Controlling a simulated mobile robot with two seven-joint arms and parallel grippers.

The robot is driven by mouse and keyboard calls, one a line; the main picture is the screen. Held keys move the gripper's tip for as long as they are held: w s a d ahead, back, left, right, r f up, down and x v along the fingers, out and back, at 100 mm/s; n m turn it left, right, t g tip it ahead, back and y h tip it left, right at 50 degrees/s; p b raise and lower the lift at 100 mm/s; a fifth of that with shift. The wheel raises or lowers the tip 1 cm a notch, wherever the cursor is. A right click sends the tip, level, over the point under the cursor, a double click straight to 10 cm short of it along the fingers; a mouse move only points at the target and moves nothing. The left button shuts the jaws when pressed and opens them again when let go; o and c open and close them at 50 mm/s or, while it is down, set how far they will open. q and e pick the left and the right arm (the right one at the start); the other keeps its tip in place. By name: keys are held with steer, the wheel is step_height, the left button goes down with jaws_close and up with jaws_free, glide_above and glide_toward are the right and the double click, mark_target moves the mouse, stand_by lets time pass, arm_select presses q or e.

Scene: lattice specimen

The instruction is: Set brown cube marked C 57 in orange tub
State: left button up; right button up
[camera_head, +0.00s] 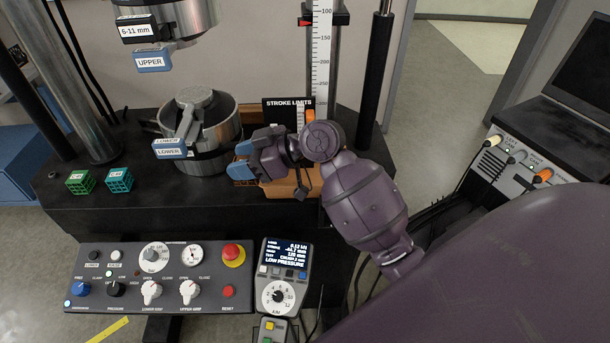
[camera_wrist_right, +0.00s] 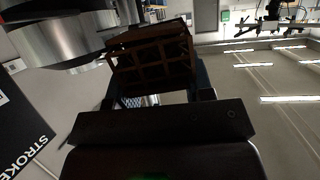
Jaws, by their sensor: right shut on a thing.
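My right gripper (camera_head: 241,159) reaches in from the right with its blue fingers pointing left. In the right wrist view it is shut on a brown lattice cube (camera_wrist_right: 152,60), held between the fingertips. No mark is readable on the cube, and in the head view it is mostly hidden by the fingers. The orange tub (camera_head: 287,193) stands on the black table just below and to the right of the fingertips, partly covered by my gripper. My left gripper is not in view.
The steel lower grip (camera_head: 206,165) of the test machine stands just left of my gripper. A green cube (camera_head: 80,181) and a teal cube (camera_head: 118,180) lie at the table's left. A control panel (camera_head: 158,277) and a handset (camera_head: 284,275) are in front.

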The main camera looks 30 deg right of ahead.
steer(key=w+d+r+m+t+h, duration=0.45)
steer(key=w+r+m+h, duration=0.2)
steer(key=m+h, duration=0.25)
steer(key=s+d+r+m+g+h+p, duration=0.1)
steer(key=s+d+r+m+g+h, duration=0.5)
steer(key=d+m+h, duration=0.5)
steer(key=shift+m+h, duration=0.5)
steer(key=shift+h, duration=0.2)
steer(key=f, duration=0.7)
steer(key=a+f, duration=0.1)
steer(key=f, duration=1.2)
steer(key=shift+s+a+f, duration=0.15)
steer(key=shift+s+f, duration=0.15)
steer(key=shift+s, duration=0.1)
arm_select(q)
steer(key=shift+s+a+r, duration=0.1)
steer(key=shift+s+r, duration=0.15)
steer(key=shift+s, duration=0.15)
arm_select(e)
steer(key=shift+t, duration=0.25)
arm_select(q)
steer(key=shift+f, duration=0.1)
arm_select(e)
steer(key=shift+f, duration=0.15)
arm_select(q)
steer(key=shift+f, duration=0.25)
arm_select(e)
steer(key=shift+f, duration=0.3)
